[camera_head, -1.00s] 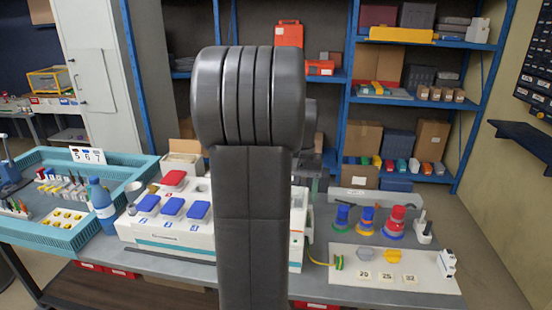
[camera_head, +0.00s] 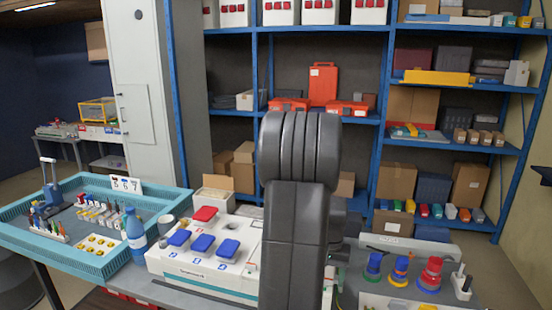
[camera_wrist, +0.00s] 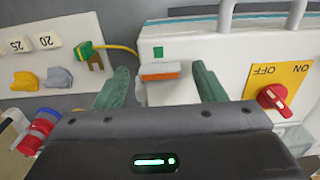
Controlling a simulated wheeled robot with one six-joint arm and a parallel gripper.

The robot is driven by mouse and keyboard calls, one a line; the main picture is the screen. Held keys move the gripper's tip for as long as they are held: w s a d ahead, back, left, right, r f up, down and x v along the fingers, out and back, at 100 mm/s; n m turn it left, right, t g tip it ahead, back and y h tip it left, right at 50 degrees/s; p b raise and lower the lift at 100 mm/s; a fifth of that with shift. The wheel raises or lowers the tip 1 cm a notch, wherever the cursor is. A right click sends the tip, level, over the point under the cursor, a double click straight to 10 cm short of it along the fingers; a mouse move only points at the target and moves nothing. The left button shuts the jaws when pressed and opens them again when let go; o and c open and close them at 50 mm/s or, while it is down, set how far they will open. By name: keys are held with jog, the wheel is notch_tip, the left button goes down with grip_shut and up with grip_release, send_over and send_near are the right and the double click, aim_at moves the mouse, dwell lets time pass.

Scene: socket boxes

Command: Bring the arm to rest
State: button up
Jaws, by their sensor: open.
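My gripper (camera_wrist: 162,88) shows in the wrist view with its two green fingers apart and nothing between them. Beyond the fingers is the side of a white box with an orange and white rocker switch (camera_wrist: 160,71) and a red rotary knob (camera_wrist: 273,97) on a yellow ON/OFF plate. I cannot tell whether the fingers touch the box. In the head view my dark arm stands upright in front of the white socket box (camera_head: 190,270), hiding its right part. The gripper is hidden there.
A teal tray (camera_head: 30,248) with small parts stands at the left, beside a blue bottle (camera_head: 135,236). A green plug (camera_wrist: 86,52) on a yellow cable is near the left finger. Blue shelving (camera_head: 375,130) stands behind.

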notch_tip(320, 180, up, 14)
jog(key=b, duration=0.1)
notch_tip(320, 180, down, 14)
jog(key=shift+r+p, duration=0.25)
jog(key=shift+p, duration=0.25)
jog(key=shift+f, duration=0.25)
jog(key=n+p, duration=0.1)
jog(key=n, duration=0.5)
jog(key=shift+n+p, duration=0.3)
jog(key=shift+p, duration=0.05)
jog(key=shift+r, duration=0.4)
notch_tip(320, 180, up, 13)
jog(key=b, duration=0.1)
